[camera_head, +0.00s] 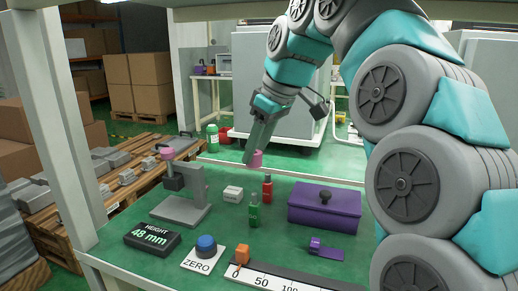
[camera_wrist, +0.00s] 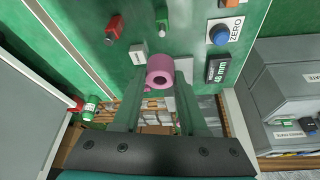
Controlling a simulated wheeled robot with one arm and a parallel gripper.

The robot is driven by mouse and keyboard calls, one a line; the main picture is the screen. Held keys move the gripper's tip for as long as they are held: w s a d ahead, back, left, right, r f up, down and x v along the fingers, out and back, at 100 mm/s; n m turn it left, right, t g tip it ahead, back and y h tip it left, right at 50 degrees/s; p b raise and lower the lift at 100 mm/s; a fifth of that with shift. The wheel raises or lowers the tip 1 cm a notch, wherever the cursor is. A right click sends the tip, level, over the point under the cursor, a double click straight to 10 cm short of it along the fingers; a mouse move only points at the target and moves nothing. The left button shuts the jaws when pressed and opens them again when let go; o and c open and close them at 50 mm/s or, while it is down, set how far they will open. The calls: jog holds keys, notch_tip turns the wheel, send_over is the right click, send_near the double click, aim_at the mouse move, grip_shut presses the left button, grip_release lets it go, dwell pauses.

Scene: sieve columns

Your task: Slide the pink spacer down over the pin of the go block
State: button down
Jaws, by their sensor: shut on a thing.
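My gripper (camera_head: 250,153) is shut on the pink spacer (camera_head: 257,160), a short thick ring, and holds it in the air above the back of the green table. In the wrist view the spacer (camera_wrist: 159,75) sits between the fingertips, its hole facing the camera. The green block with a thin pin (camera_head: 253,212), which appears to be the go block, stands upright on the table, below and apart from the spacer. It also shows at the top of the wrist view (camera_wrist: 161,16). Its lettering is too small to read.
A red block (camera_head: 267,188) stands just behind the green one, with a white block (camera_head: 233,194) to the left. A grey gauge stand (camera_head: 190,207), a 48 mm display (camera_head: 152,239), a blue ZERO button (camera_head: 206,246), a purple box (camera_head: 325,207) and a ruler (camera_head: 290,282) surround them.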

jog(key=b, duration=0.4)
send_over(254, 194)
jog(key=shift+s+d+f, duration=0.1)
jog(key=shift+d+f, duration=0.05)
jog(key=shift+f, duration=1.35)
jog(key=shift+s+d+f, duration=0.1)
jog(key=shift+d+f, duration=0.05)
jog(key=shift+f, duration=1.3)
jog(key=shift+f+b, duration=0.55)
jog(key=shift+f, duration=1.2)
jog(key=shift+c, duration=1.8)
grip_release()
jog(key=shift+r, duration=0.1)
jog(key=v, duration=0.7)
jog(key=shift+r, duration=0.3)
jog(key=shift+s, duration=0.1)
